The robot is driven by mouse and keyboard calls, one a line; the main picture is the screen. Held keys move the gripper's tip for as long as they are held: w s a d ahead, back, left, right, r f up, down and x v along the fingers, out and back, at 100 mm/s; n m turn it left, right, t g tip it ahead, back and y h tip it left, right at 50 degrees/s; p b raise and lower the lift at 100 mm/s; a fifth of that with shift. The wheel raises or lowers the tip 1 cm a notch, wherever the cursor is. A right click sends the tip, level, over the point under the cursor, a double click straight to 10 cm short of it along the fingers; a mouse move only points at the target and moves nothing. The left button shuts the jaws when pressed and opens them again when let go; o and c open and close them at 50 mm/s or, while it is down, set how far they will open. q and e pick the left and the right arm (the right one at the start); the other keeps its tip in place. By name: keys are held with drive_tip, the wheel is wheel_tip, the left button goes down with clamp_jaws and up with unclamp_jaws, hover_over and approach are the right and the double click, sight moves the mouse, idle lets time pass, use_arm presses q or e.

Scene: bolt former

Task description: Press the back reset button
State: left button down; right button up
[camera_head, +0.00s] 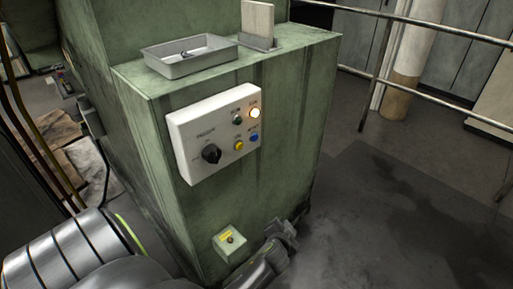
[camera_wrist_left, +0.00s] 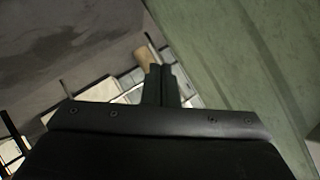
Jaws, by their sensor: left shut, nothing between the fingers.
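A white control panel (camera_head: 219,157) is fixed to the green machine's face in the head view. It carries a black rotary knob (camera_head: 211,154), a yellow button (camera_head: 239,146), a blue button (camera_head: 254,137) with a small label above it, a green button (camera_head: 237,119) and a lit lamp (camera_head: 254,113). Lower down is a small box (camera_head: 229,242) with a yellow plate and a dark reddish button. I cannot tell which is the back reset button. My left gripper (camera_head: 290,228) is right of the small box, shut and empty; its fingers (camera_wrist_left: 161,85) meet in the wrist view. My right gripper is out of view.
The green machine (camera_head: 290,110) fills the middle. A grey metal tray (camera_head: 191,55) and an upright plate in a holder (camera_head: 258,42) stand on its top. A metal railing (camera_head: 430,78) runs behind at the right. The floor (camera_head: 390,210) right of the machine is clear.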

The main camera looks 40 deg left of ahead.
use_arm(q)
wheel_tip(320, 180, up, 26)
drive_tip(key=w+a+n+t+y+b, duration=0.1)
drive_tip(key=a+n+t+y+b, duration=0.2)
drive_tip(key=y+b, duration=0.3)
drive_tip(key=shift+f+n+t+y, duration=0.15)
drive_tip(key=shift+n+t+y, duration=0.35)
drive_tip(key=shift+y, duration=0.3)
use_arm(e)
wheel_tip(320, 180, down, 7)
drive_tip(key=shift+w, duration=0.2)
